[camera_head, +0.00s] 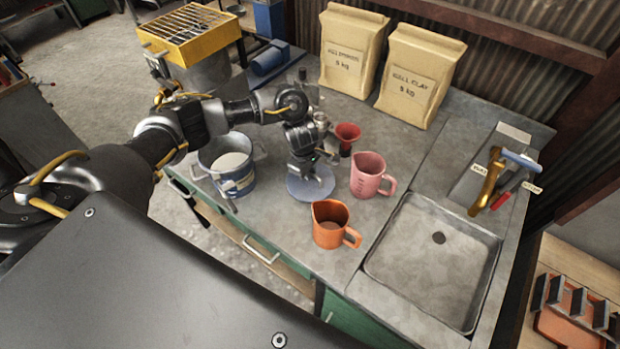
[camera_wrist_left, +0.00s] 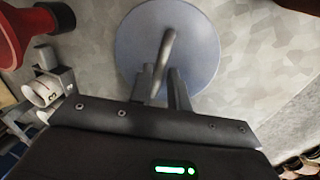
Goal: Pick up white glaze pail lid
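The pail lid (camera_head: 310,190), a pale blue-grey disc, appears to lie flat on the counter, left of the pink jug. It fills the upper middle of the left wrist view (camera_wrist_left: 200,60), where its bar-like handle (camera_wrist_left: 167,52) stands out. My left gripper (camera_head: 312,171) points down over the lid and hides part of it. In the left wrist view its two fingers (camera_wrist_left: 163,82) stand on either side of the handle, close to it. I cannot tell whether they press on it. My right gripper is not in view.
The open glaze pail (camera_head: 243,185) with pale contents stands left of the lid. A red funnel-shaped thing (camera_head: 347,133), pink jug (camera_head: 369,175) and orange jug (camera_head: 330,224) stand close on the right. Two clay bags (camera_head: 352,50) are behind; a sink (camera_head: 432,262) is at right.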

